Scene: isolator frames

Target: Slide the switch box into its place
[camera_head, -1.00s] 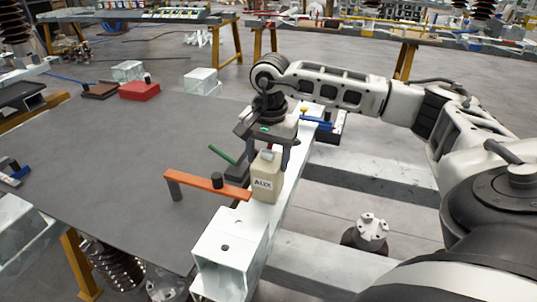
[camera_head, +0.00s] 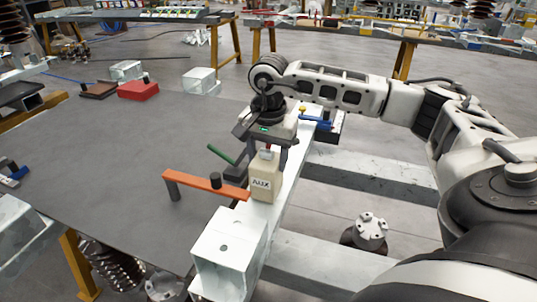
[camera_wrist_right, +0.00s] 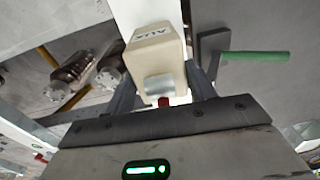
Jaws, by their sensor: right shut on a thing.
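The switch box is a beige block marked AUX (camera_head: 264,178); in the right wrist view it (camera_wrist_right: 155,52) sits between my fingers. My right gripper (camera_head: 268,147) reaches down from above and is shut on the box's upper part. The box stands upright over the white beam (camera_head: 289,170), beside the end of an orange bar (camera_head: 205,184). I cannot tell whether its underside touches the beam, as the contact is hidden. A small red part (camera_wrist_right: 164,102) shows at the box's gripper end. My left gripper is not in view.
A green-handled clamp (camera_head: 222,154) stands just left of the gripper, and a blue-handled one (camera_head: 316,122) behind it. A red block (camera_head: 138,89) lies on the grey tabletop (camera_head: 110,160), whose middle is clear. Floor shows right of the beam.

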